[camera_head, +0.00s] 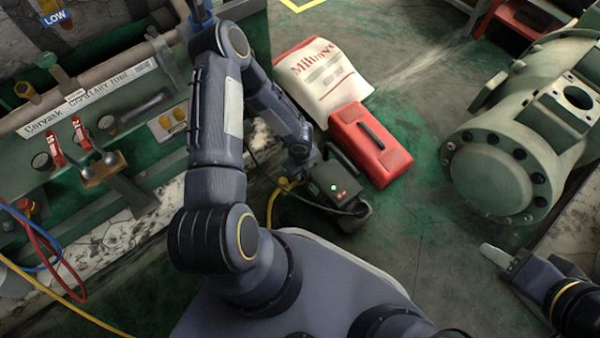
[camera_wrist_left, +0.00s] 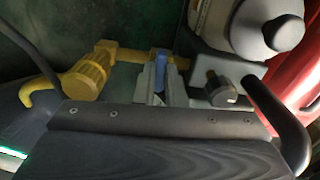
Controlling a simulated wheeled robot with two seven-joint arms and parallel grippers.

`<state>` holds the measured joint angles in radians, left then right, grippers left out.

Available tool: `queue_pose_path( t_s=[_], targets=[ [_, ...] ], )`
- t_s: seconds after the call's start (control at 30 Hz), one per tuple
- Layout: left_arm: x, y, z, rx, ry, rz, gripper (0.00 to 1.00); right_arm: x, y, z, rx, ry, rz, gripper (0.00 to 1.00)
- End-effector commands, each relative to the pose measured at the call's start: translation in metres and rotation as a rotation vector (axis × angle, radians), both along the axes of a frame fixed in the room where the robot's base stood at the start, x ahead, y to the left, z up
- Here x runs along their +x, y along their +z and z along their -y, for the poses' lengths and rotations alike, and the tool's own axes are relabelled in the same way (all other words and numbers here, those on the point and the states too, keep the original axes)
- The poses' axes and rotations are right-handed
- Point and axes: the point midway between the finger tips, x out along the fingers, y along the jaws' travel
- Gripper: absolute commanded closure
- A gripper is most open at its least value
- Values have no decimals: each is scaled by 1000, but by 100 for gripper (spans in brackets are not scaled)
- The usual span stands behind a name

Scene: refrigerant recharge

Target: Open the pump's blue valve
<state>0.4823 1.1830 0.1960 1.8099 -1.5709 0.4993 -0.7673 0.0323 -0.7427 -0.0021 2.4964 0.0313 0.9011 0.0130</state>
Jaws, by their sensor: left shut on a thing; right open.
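The pump (camera_head: 328,186) is a dark grey box with a small green light, standing on the floor in the middle of the head view. Its blue valve (camera_wrist_left: 160,68) shows in the left wrist view, next to a yellow fitting (camera_wrist_left: 87,75). My left gripper (camera_wrist_left: 160,82) is shut on the blue valve, with a finger on each side of it. In the head view the valve and the left fingertips are hidden or too small to make out beside the pump. My right gripper (camera_head: 500,257) is open and empty above the floor at the lower right, far from the pump.
A red toolbox (camera_head: 375,160) and a white sack (camera_head: 322,80) are close behind the pump. A green panel (camera_head: 150,165) with valves and hoses fills the left. A large green cylindrical machine (camera_head: 490,180) stands at right. The floor between toolbox and machine is free.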

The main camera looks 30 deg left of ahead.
Motion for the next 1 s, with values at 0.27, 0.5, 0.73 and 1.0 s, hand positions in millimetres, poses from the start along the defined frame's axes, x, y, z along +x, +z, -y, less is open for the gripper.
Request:
queue_pose_path(
  t_s=[0.27,0.5,0.73,1.0],
  targets=[
    [0,-2,0,0,129,0,100,0,-17,0,0,0,0,56],
    [-1,-1,0,-1,179,-1,100,0,-19,0,0,0,0,56],
    [-1,0,0,-1,179,-1,100,0,-19,0,0,0,0,56],
    [0,-3,1,-1,271,1,100,0,-32,0,0,0,0,56]
  ],
)
